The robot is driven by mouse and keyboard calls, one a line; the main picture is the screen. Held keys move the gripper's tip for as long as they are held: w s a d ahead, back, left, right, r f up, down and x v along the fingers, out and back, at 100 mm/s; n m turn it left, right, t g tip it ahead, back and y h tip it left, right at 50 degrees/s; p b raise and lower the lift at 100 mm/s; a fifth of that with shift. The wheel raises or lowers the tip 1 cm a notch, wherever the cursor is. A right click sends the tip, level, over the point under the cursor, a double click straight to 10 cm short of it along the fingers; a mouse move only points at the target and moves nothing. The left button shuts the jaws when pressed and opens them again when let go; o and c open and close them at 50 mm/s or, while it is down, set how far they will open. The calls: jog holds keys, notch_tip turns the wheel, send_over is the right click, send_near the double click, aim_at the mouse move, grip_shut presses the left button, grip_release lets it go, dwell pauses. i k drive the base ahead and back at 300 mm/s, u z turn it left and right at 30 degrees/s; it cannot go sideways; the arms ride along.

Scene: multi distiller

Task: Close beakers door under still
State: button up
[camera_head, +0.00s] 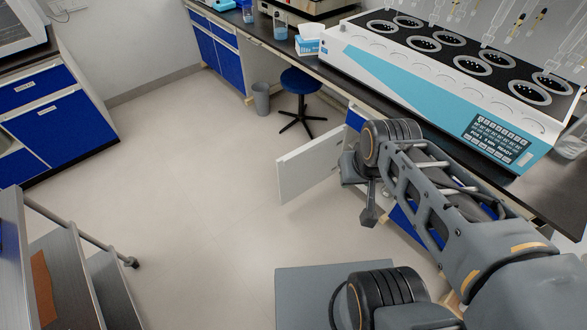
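The beakers door (308,168) is a white panel that stands swung open from the cabinet under the bench. The still (400,72), a white and light blue unit with several round wells and a keypad, sits on the black bench above it. My gripper (369,214) hangs at the right end of the door, pointing down, and covers part of the door's edge. I cannot tell whether it touches the door, and its fingers are not clear enough to show open or shut. My arm hides most of the cabinet opening.
A blue stool (300,82) and a grey bin (261,98) stand beyond the door by the bench. A metal cart (62,270) is at lower left, and blue cabinets (60,122) are at far left. The floor left of the door is clear.

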aim_at(300, 170)
jog(key=u, duration=1.4)
jog(key=i, duration=2.85)
jog(key=z, duration=4.35)
jog(key=k, duration=0.2)
jog(key=u, duration=2.35)
